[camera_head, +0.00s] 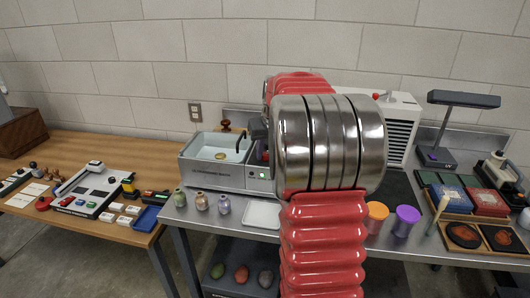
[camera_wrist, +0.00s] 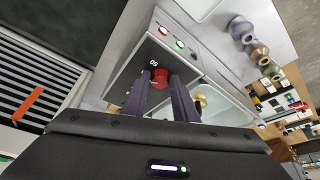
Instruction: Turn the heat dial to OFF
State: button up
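Pale marks (camera_wrist: 154,63) are on the panel beside the dial, too small to read surely. In the head view, my arm hides the dial and gripper.
Three small vases (camera_head: 201,201) and a white tray (camera_head: 262,214) stand in front of the bath. A white louvred unit (camera_head: 400,130) is to its right. Orange (camera_head: 376,216) and purple (camera_head: 406,220) pots stand near the front edge. A wooden table (camera_head: 90,150) is at left.

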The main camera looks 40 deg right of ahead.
jog(key=c, duration=0.6)
jog(key=shift+a, duration=0.2)
grip_shut()
jog(key=shift+d, duration=0.1)
jog(key=shift+d+n, duration=0.15)
jog(key=shift+n, duration=0.15)
jog(key=shift+n, duration=0.3)
jog(key=n, duration=0.1)
jog(key=n+y, duration=0.2)
jog(key=shift+d+n, duration=0.25)
jog(key=shift+n, duration=0.15)
jog(key=n+y, duration=0.1)
jog(key=n, duration=0.2)
jog(key=shift+d, duration=0.15)
jog(key=shift+w+n+g+y, duration=0.15)
jog(key=shift+n+y, duration=0.25)
jog(key=shift+n, duration=0.6)
jog(key=shift+s+n+g+y, duration=0.15)
jog(key=shift+n+y, duration=0.25)
jog(key=shift+n, duration=0.6)
jog(key=shift+w, duration=0.1)
